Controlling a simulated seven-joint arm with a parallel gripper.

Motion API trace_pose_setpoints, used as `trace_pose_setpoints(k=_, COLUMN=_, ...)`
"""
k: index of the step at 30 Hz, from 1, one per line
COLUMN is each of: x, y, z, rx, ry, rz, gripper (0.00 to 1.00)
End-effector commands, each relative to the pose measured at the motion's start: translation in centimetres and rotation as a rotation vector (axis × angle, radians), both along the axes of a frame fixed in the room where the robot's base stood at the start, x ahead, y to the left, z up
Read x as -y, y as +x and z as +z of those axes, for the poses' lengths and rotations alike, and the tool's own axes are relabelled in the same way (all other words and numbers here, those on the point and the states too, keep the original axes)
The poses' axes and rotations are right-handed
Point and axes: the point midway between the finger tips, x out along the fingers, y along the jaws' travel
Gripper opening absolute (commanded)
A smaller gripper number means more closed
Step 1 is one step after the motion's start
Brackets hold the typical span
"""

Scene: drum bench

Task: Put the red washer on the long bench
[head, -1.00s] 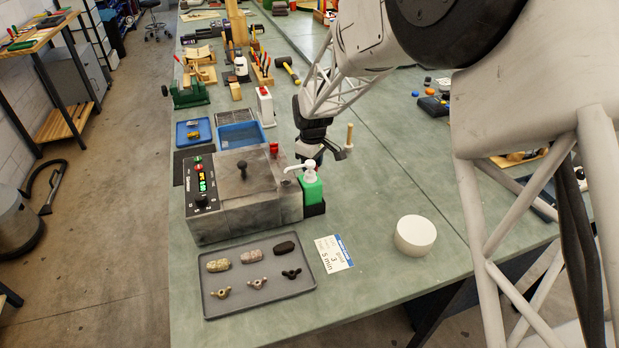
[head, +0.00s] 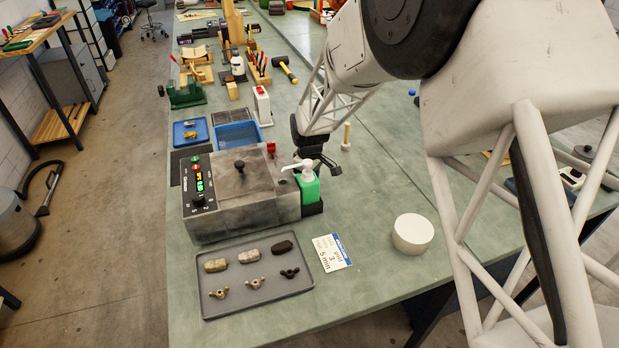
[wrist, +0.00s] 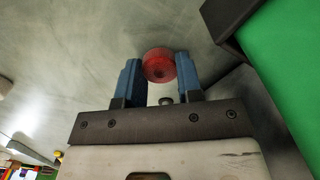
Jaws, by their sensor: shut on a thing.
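In the head view the washer cannot be made out; my gripper (head: 318,165) is low over the long bench (head: 365,195), behind and beside the green soap bottle (head: 308,188). The bench has a grey-green top. Whether the washer touches the bench top is not clear.
The grey drum machine (head: 240,205) stands left of my gripper, with a small red part (head: 271,149) at its back corner. A grey tray (head: 295,308), a printed card (head: 331,253) and a white cylinder (head: 413,233) are nearer. The bench right of my gripper is largely clear.

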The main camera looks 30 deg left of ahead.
Motion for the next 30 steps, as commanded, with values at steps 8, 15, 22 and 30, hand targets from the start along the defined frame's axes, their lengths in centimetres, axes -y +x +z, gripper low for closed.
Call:
trace_pose_setpoints(k=8, x=-0.01, y=0.02, z=-0.11, rx=0.001, ry=0.001, rz=0.000, gripper=0.08)
trace_pose_setpoints(k=15, x=-0.03, y=0.02, z=-0.40, rx=0.001, ry=0.001, rz=0.000, gripper=0.38)
trace_pose_setpoints(k=22, x=-0.02, y=0.02, z=-0.40, rx=0.001, ry=0.001, rz=0.000, gripper=0.59)
trace_pose_setpoints(k=30, x=-0.02, y=0.02, z=-0.24, rx=0.001, ry=0.001, rz=0.000, gripper=0.59)
